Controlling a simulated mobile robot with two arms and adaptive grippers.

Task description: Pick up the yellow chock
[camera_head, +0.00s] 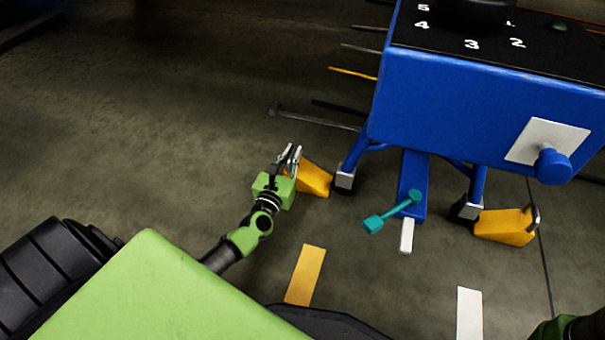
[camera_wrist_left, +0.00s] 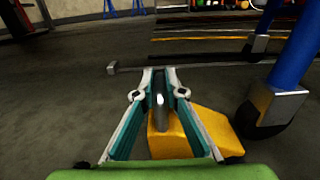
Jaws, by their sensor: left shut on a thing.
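A yellow chock (camera_head: 315,180) sits on the floor against the near-left wheel (camera_head: 344,180) of the blue cart. In the left wrist view the chock (camera_wrist_left: 205,133) is a yellow wedge just left of the dark wheel (camera_wrist_left: 262,118), with an upright metal handle (camera_wrist_left: 159,110) at its left end. My left gripper (camera_head: 294,153) is at the handle end of this chock. In the left wrist view its fingers (camera_wrist_left: 158,80) are closed around the handle. A second yellow chock (camera_head: 504,227) with a handle lies by the right wheel.
The blue cart (camera_head: 470,105) with a dark numbered top stands right of the chock. A teal tow bar handle (camera_head: 393,211) sticks out in front of it. Yellow (camera_head: 306,274) and white (camera_head: 469,313) strips mark the floor. The floor left of the gripper is clear.

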